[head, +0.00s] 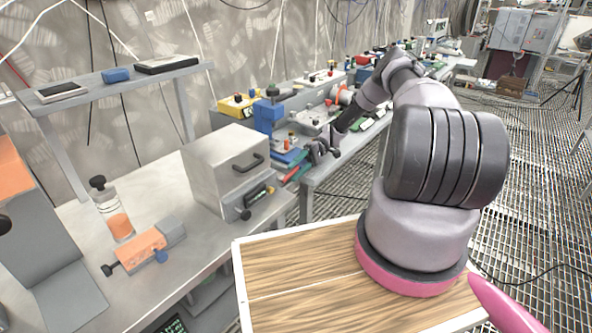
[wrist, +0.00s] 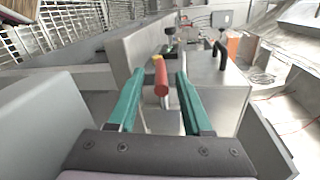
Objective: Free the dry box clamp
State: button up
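The dry box (head: 218,158) is a pale metal box with a black handle (head: 248,163), standing on the bench at the left. It also shows in the wrist view (wrist: 222,88), with the black handle at its upper right. The clamp's red lever with a yellow end (wrist: 160,76) stands beside the box; in the head view only a little red shows near my fingers. My gripper (wrist: 160,80) is open. Its two teal fingers lie on either side of the lever, with visible gaps. The lever's lower end and mount are hard to make out.
An orange and grey fixture (head: 145,248) and a bottle with orange contents (head: 114,213) are on the bench, left of the box. A shelf (head: 115,85) stands behind. A second bench with a blue block (head: 268,116) and several small items extends behind my arm.

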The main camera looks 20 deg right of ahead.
jog(key=shift+w+d, duration=0.1)
jog(key=v, duration=0.9)
jog(key=shift+w+d, duration=0.15)
jog(key=shift+w+d+r, duration=0.2)
jog(key=shift+w+d, duration=0.1)
jog(key=shift+d, duration=0.15)
